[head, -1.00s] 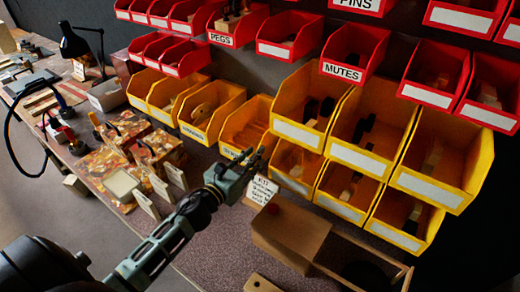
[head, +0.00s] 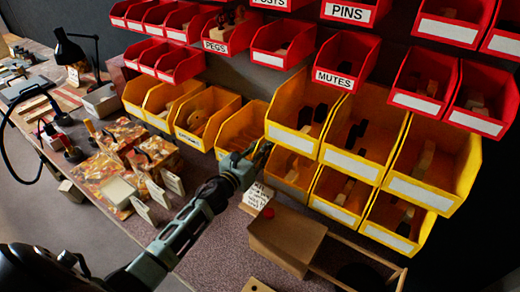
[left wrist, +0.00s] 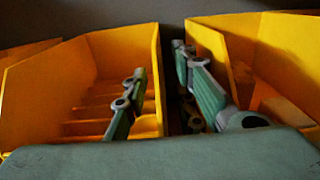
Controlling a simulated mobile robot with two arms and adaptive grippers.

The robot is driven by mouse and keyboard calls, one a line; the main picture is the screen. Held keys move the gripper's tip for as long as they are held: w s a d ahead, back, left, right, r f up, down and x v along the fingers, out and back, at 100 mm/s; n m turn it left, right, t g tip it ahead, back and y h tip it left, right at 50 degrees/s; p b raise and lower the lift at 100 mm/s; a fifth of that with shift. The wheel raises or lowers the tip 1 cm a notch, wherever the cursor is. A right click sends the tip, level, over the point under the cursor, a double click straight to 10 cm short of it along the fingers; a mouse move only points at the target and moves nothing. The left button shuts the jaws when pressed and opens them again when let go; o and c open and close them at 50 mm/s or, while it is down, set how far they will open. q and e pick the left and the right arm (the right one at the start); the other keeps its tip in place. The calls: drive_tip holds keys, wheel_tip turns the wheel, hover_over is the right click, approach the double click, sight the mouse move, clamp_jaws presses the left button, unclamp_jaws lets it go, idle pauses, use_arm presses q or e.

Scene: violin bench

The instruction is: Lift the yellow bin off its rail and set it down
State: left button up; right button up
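Several yellow bins hang on the wall. The yellow bin nearest my left gripper is the last of the smaller ones (head: 229,138), with wooden pieces inside; it fills the left of the left wrist view (left wrist: 88,55). A larger yellow bin (head: 295,138) hangs to its right, also at right in the left wrist view (left wrist: 270,45). My left gripper (head: 250,160) is at the front right of the smaller bin. In the left wrist view its fingers (left wrist: 160,90) are apart, with that bin's right wall showing between them. I cannot tell if they touch it. My right gripper is out of view.
Red bins (head: 345,62) hang above. Patterned boxes and cards crowd the bench at left. Bare bench (head: 215,250) shows in front.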

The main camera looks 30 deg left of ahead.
use_arm(q)
drive_tip(key=shift+c, duration=0.5)
clamp_jaws()
idle(0.4)
